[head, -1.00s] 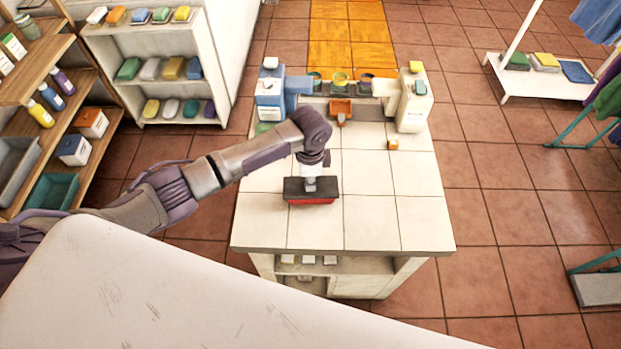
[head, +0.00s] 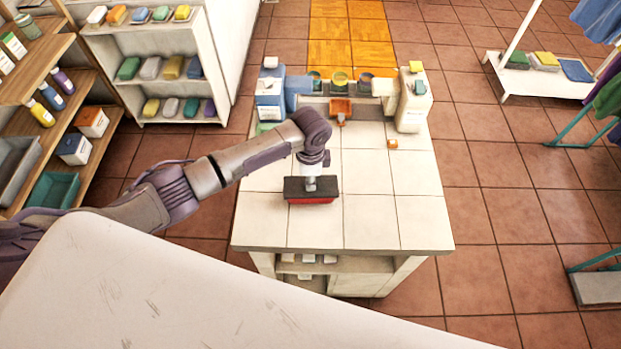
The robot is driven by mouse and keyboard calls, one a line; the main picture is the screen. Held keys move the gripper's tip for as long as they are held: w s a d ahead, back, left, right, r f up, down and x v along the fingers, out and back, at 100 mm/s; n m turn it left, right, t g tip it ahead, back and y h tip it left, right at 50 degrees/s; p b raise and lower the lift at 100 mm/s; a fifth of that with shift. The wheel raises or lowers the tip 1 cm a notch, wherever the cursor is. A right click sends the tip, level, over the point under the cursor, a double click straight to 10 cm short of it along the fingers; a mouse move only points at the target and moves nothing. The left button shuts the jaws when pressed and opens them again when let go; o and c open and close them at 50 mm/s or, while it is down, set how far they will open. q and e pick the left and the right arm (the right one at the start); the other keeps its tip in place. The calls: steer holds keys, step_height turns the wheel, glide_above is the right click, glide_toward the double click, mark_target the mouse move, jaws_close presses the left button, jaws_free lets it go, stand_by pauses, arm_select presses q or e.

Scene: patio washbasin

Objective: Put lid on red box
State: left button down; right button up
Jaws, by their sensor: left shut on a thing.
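The red box (head: 312,200) stands on the white tiled counter (head: 385,222), left of its middle. A dark lid (head: 296,187) lies over the top of the box, and only a red strip of the front shows below it. My left gripper (head: 310,186) points down from above and is shut on the lid near its middle. The fingertips are small in the picture. Whether the lid is fully seated cannot be told from here. My right gripper is not in view.
A blue-and-white container (head: 270,100) and a cream container (head: 413,102) stand at the counter's back, with an orange tray (head: 341,107) between them. The counter's front and right are clear.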

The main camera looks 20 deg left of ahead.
arm_select(q)
steer(key=c, duration=0.6)
jaws_free()
steer(key=shift+r, duration=0.1)
steer(key=shift+r+p, duration=3.45)
steer(key=shift+p, duration=0.25)
jaws_close()
steer(key=shift+f, duration=0.25)
